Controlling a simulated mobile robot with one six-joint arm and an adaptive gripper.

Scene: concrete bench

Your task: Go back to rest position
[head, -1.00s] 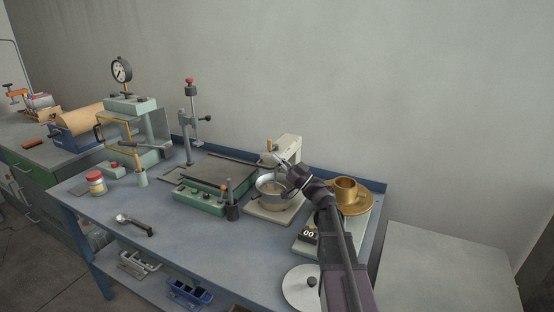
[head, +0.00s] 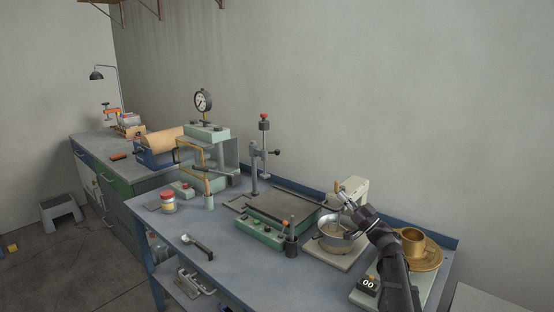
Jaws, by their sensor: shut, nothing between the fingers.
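My gripper (head: 350,198) is shut and empty. My arm comes in from the lower right and hides part of the bowl and the machine. I cannot tell whether the fingers touch the bowl or the machine.
The front left of the bench is mostly clear.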

